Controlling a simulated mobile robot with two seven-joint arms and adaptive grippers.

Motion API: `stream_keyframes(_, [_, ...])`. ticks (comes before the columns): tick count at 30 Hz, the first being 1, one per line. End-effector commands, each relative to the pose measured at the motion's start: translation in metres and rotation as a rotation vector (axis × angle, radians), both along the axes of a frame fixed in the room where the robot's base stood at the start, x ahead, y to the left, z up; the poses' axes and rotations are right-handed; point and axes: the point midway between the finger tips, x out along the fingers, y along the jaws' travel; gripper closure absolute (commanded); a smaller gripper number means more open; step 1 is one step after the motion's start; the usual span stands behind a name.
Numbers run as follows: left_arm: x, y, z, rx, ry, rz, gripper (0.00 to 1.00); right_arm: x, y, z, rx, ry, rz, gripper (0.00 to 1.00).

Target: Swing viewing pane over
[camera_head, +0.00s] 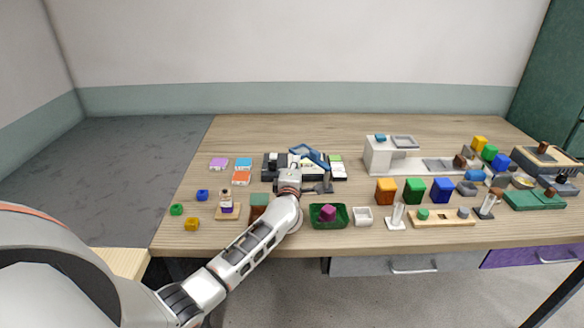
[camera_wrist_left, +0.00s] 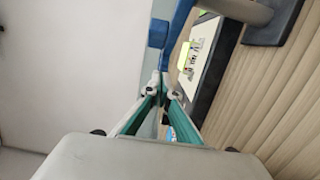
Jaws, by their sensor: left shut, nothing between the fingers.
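The viewing pane (camera_head: 312,154) has a blue frame and stands tilted over a dark base unit (camera_head: 270,170) at the middle of the table. In the left wrist view its blue frame (camera_wrist_left: 176,32) runs down from the top edge, close to the fingertips. My left gripper (camera_head: 295,165) is in front of the base unit, at the pane's left side; it is shut and empty. In the left wrist view the fingers (camera_wrist_left: 163,82) meet near the lower end of the blue frame. I cannot tell whether they touch it. My arm hides part of the base unit.
A green tray (camera_head: 346,222) with a magenta block and a white dish (camera_head: 363,222) stand at the front. Coloured cards (camera_head: 240,178) lie to the left. A white machine (camera_head: 376,156) and orange, green and blue blocks (camera_head: 414,190) stand to the right. The back of the table is clear.

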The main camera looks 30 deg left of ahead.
Motion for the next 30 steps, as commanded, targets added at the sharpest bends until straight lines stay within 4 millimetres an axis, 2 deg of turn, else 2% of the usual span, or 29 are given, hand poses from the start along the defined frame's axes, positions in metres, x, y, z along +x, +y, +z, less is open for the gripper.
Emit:
stream_keyframes(9, [0.002,0.0,-0.001,-0.001,0.001,0.0,1.0,0.012,0.001,0.014,0.004,-0.029,0.0,0.6])
stream_keyframes(17, [-0.006,-0.004,-0.001,-0.001,0.0,-0.001,1.0,0.007,-0.001,0.008,-0.002,-0.016,0.0,0.6])
stream_keyframes(20, [-0.018,-0.009,-0.001,-0.001,0.0,-0.001,1.0,0.007,-0.001,0.008,-0.001,-0.016,0.001,0.6])
stream_keyframes(30, [-0.08,-0.035,-0.001,-0.002,0.0,-0.001,1.0,0.007,0.0,0.008,0.001,-0.017,0.0,0.6])
